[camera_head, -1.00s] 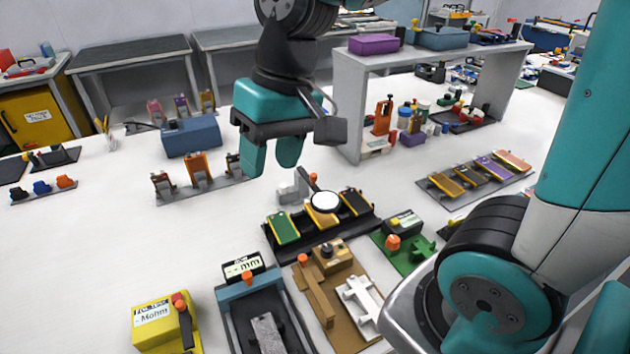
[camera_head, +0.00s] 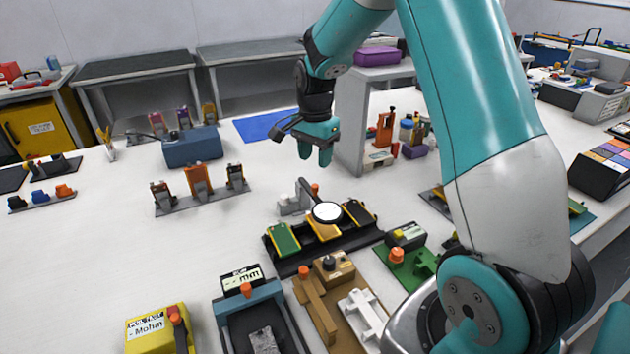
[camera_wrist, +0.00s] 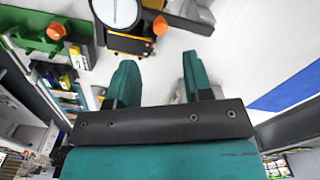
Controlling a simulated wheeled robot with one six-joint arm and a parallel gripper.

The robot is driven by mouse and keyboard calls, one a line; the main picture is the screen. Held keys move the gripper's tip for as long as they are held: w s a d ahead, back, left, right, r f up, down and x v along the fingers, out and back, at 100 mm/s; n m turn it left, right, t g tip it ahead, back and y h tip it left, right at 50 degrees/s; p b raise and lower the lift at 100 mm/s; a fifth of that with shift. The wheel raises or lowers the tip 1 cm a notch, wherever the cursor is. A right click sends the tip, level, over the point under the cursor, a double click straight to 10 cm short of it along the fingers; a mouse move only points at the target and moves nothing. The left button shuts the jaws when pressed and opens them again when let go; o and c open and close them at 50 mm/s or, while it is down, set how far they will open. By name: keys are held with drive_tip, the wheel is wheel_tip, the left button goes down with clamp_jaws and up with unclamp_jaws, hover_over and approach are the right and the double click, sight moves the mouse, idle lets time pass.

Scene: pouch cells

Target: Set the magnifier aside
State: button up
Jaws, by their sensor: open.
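The magnifier (camera_head: 327,212) has a round white lens in a dark rim on a dark arm. The arm rises from a grey base (camera_head: 294,204) with an orange knob. The lens hangs over the yellow middle cell on a black tray (camera_head: 290,267). In the wrist view the lens (camera_wrist: 117,12) shows at the top edge, partly cut off. My gripper (camera_head: 316,158) is open and empty, above the table behind the magnifier, apart from it. In the wrist view my two teal fingers (camera_wrist: 157,78) stand apart with only white table between them.
A blue mat (camera_head: 258,127) lies flat at the back of the table, with bare table around it. A grey shelf (camera_head: 349,130) stands to its right. A clamp rack (camera_head: 202,202) stands left of the magnifier. Green and brown fixtures (camera_head: 412,262) stand in front.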

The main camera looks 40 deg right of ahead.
sight(315, 186)
wheel_tip(315, 186, down, 8)
drive_tip(key=shift+r+p, duration=0.1)
drive_tip(key=shift+p, duration=0.2)
clamp_jaws()
